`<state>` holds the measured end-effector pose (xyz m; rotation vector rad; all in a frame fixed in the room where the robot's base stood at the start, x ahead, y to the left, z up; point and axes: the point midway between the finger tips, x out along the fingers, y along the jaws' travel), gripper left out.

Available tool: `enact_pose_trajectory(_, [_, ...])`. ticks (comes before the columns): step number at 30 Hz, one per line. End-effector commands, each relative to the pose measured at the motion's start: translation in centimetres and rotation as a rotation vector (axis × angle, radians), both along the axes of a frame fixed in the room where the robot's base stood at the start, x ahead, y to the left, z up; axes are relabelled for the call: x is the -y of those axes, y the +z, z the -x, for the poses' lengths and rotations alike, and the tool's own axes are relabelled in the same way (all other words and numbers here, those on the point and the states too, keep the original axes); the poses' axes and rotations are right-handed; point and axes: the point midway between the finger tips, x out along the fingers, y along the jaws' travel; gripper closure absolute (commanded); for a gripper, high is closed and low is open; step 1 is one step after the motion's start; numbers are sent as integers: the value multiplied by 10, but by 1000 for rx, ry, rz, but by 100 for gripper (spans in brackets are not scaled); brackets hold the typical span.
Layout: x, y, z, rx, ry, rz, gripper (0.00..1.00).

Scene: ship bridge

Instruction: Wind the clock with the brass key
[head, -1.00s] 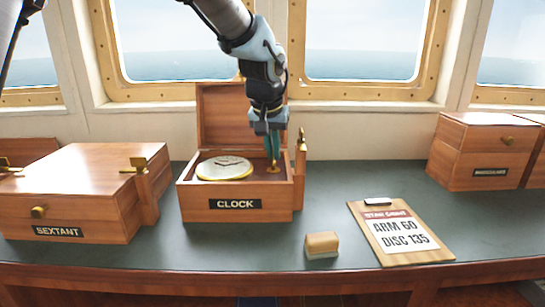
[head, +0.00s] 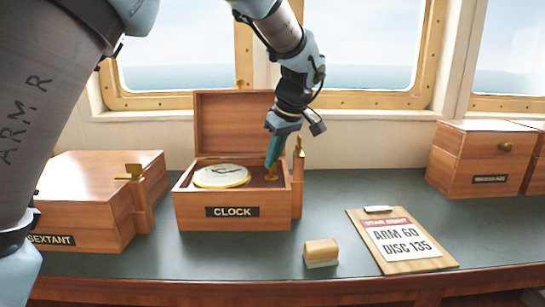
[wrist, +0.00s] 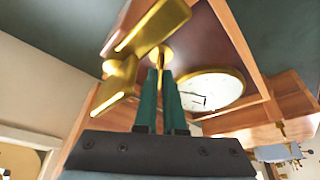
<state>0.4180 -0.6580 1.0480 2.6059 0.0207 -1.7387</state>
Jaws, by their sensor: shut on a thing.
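The wooden clock box (head: 190,212), labelled CLOCK, stands on the counter with its lid (head: 234,122) raised. The round white clock (head: 221,176) with a brass rim sits in its left part, and its dial shows in the wrist view (wrist: 210,92). My gripper (head: 272,164) reaches into the right part of the box, tilted, beside the clock. Its teal fingers are shut on a small brass piece, which I take for the brass key (head: 271,176); its round end shows at the fingertips in the wrist view (wrist: 160,56). The fingers hide part of it.
A wooden post with a brass fitting (head: 299,147) rises at the box's right side, close to my gripper. The sextant box (head: 90,190) is at left. A small wooden block (head: 321,252) and a clipboard (head: 403,240) lie at right. Another box (head: 470,160) stands far right.

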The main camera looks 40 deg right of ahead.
Motion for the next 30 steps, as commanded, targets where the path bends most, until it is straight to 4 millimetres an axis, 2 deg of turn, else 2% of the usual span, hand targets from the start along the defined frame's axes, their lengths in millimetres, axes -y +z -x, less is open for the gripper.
enact_pose_trajectory(18, [4, 2, 0, -1, 562, -1, 100])
enact_pose_trajectory(30, [5, 0, -1, -2, 773, 0, 100])
